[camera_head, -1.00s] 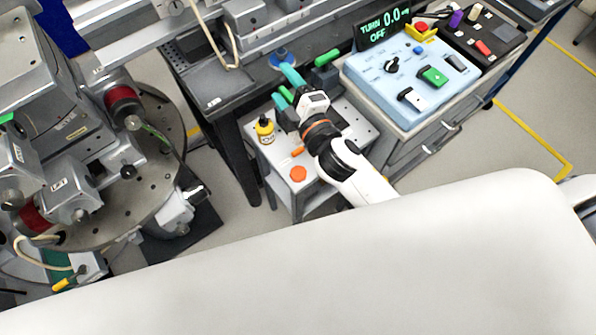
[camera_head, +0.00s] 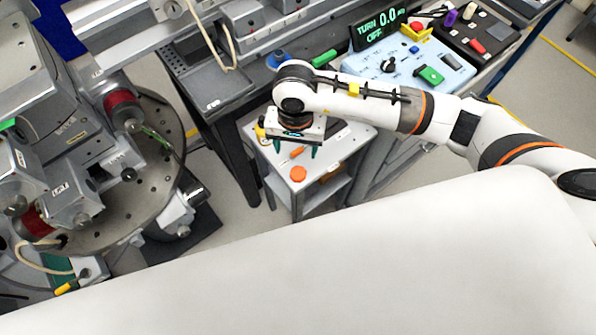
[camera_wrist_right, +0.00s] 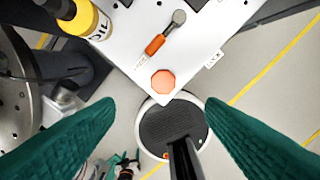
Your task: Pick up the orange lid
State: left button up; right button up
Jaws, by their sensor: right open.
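The orange lid (camera_head: 298,174) lies flat on the front part of a small white cart top (camera_head: 324,159). It looks octagonal in the right wrist view (camera_wrist_right: 163,82), near the cart's edge. My right gripper (camera_head: 294,148) is above the cart, pointing down, a little behind the lid in the head view. Its teal fingers are wide apart in the right wrist view (camera_wrist_right: 160,120), with nothing between them. The lid shows ahead of the fingertips, apart from them. My left gripper is not in view.
An orange-handled tool (camera_wrist_right: 165,35) lies close to the lid. A yellow bottle (camera_wrist_right: 85,18) stands on the cart, partly hidden by my gripper in the head view. A blue control box (camera_head: 405,70) stands behind right. A round perforated stage (camera_head: 140,190) is at left.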

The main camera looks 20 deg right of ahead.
jog(key=p, duration=0.1)
send_over(298, 173)
jog(key=f, duration=0.6)
jog(key=shift+a+f, duration=0.2)
jog(key=shift+f, duration=0.1)
jog(key=shift+d+f+p, duration=0.1)
jog(key=shift+f+p, duration=0.25)
jog(key=shift+p, duration=0.05)
notch_tip(298, 173, down, 4)
jog(key=shift+d+f+p, duration=0.15)
jog(key=shift+f+p, duration=0.05)
jog(key=shift+p, duration=0.25)
jog(key=shift+c, duration=0.2)
jog(key=c, duration=1)
notch_tip(298, 173, up, 10)
jog(key=b, duration=0.1)
jog(key=shift+r, duration=0.2)
